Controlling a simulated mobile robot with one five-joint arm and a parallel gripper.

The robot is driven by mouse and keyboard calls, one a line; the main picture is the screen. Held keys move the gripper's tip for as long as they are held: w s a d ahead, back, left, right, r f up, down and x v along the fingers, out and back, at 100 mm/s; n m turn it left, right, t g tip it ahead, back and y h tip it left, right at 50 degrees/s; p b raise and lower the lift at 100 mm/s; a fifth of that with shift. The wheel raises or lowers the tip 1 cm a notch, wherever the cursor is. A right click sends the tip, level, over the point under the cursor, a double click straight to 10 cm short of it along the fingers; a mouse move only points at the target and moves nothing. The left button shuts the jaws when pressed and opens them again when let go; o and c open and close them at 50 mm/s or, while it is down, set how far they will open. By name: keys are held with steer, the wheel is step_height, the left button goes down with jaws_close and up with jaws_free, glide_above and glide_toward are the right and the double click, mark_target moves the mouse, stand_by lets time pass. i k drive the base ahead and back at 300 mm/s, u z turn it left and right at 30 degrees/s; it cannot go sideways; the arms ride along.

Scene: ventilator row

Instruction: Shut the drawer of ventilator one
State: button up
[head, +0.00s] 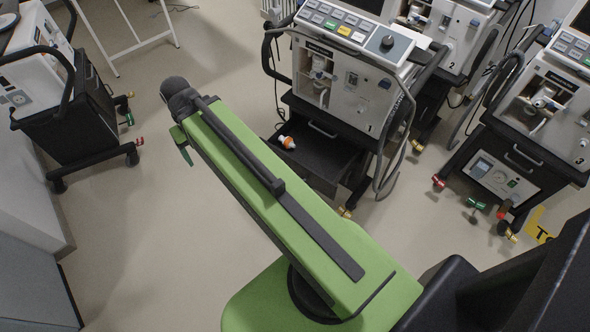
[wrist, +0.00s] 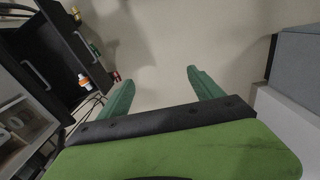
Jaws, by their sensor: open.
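Ventilator one (head: 345,85), a grey-white unit marked 1 on a black cart, stands at the upper middle of the head view. Its black drawer (head: 312,160) is pulled out below the cart's upper handle, with an orange-and-white item (head: 287,142) inside. My green arm hides part of the drawer's front. In the wrist view the open drawer (wrist: 62,50) is at the upper left, its handle (wrist: 86,46) showing. My gripper (wrist: 159,80) is open and empty, fingers over bare floor. In the head view it is mostly hidden beyond the arm's end, left of the drawer and apart from it.
Ventilator two (head: 452,40) stands close behind on the right. Another ventilator cart (head: 530,130) is at the right, with a hose beside it. A further cart (head: 75,115) stands at the left, near a grey cabinet (head: 30,270). The floor between left cart and drawer is clear.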

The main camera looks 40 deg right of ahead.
mark_target(321, 161)
steer(key=u, duration=2.25)
steer(key=k, duration=1.2)
steer(key=u, duration=0.6)
steer(key=i, duration=1)
